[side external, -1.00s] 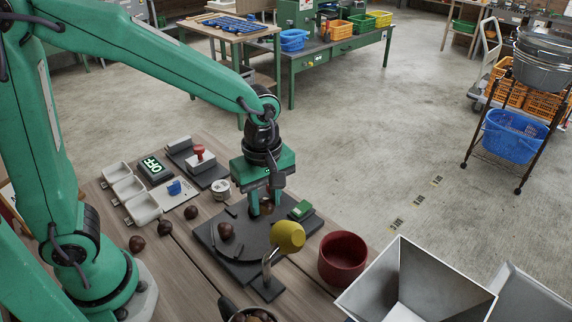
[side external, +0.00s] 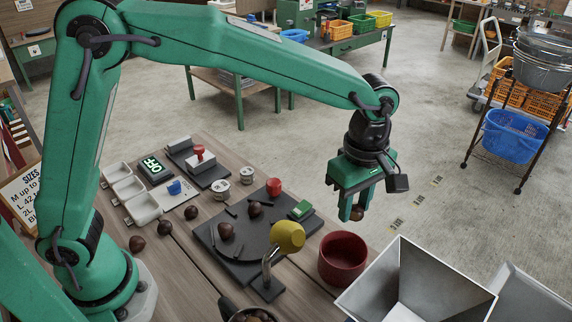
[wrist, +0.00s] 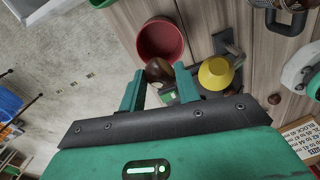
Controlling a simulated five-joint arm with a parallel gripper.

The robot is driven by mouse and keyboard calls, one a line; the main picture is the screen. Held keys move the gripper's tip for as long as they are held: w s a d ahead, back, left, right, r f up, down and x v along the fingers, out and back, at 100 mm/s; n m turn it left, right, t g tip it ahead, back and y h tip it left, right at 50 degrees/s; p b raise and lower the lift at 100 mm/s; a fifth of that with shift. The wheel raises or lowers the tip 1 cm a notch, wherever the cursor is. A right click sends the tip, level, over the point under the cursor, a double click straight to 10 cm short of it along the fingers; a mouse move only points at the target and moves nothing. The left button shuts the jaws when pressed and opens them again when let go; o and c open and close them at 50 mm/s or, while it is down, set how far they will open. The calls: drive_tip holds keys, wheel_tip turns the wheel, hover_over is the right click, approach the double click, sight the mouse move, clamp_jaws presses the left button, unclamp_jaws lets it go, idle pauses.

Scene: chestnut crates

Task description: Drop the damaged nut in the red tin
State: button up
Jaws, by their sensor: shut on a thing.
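My gripper (side external: 352,214) is shut on a dark brown nut (side external: 358,213) and holds it in the air. The nut also shows between the fingers in the wrist view (wrist: 158,70). The red tin (side external: 343,274) is an open round tub standing at the right end of the bench. In the side view the gripper is above the tin and slightly to its right; in the wrist view the tin (wrist: 142,48) appears just beyond the nut. The tin's bottom is not visible in the side view.
A dark round plate (side external: 250,252) holds two nuts (side external: 226,231). A yellow cup-shaped head (side external: 288,236) on a bent stand is left of the tin. A metal hopper (side external: 440,280) is right of it. Loose nuts (side external: 165,227) and white trays (side external: 142,208) lie at left.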

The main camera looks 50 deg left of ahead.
drive_tip(key=shift+w+d+r, duration=0.1)
drive_tip(key=shift+w+d, duration=0.05)
drive_tip(key=shift+d, duration=0.5)
drive_tip(key=shift+f, duration=3)
drive_tip(key=o, duration=1)
drive_tip(key=shift+o, duration=0.2)
drive_tip(key=shift+r, duration=0.1)
